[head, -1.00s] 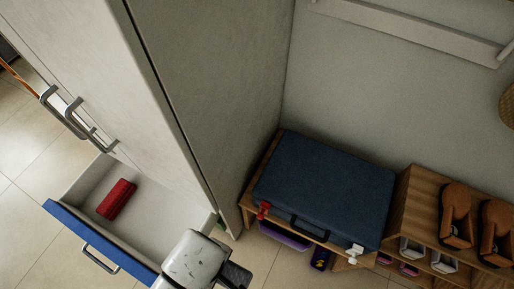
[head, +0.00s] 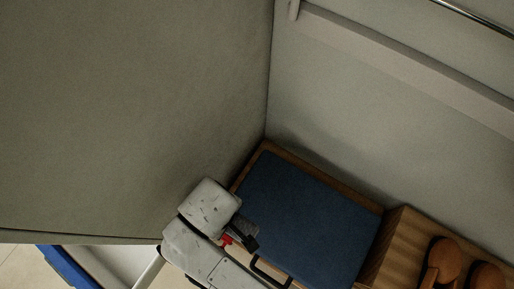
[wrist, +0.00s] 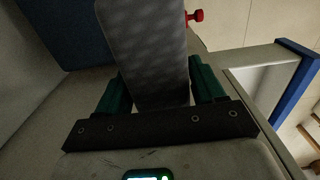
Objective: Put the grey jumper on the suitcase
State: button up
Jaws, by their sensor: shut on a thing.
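The grey jumper (wrist: 148,45) is a flat, folded grey piece in the wrist view, between the green fingers of my gripper (wrist: 160,88), which is shut on it. My gripper (head: 246,238) is at the suitcase's left front edge in the head view. The suitcase also shows at upper left in the wrist view (wrist: 62,30), beyond the jumper.
A tall cabinet side (head: 130,120) rises left of the suitcase. An open drawer with a blue front (head: 68,268) is at lower left. Brown shoes (head: 446,258) stand on a wooden rack (head: 403,235) at right. A red piece (wrist: 195,16) shows beside the jumper. A rail (head: 390,50) runs along the wall.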

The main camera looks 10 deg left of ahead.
jog(key=w+d+f, duration=0.2)
jog(key=d+f, duration=0.1)
jog(key=w+d+f, duration=0.2)
jog(key=d+f, duration=0.1)
jog(key=d, duration=0.1)
jog(key=w+d+f, duration=0.2)
jog(key=d+f, duration=0.1)
jog(key=d, duration=0.1)
jog(key=shift+p, duration=0.35)
jog(key=shift+w+d+f, duration=0.1)
jog(key=shift+d+f, duration=0.05)
jog(key=shift+f, duration=0.75)
jog(key=shift+w+d+f, duration=0.1)
jog(key=shift+f, duration=0.8)
jog(key=shift+f, duration=0.1)
jog(key=o, duration=1.3)
notch_tip(320, 180, up, 12)
jog(key=shift+r+p, duration=0.15)
jog(key=shift+p, duration=0.15)
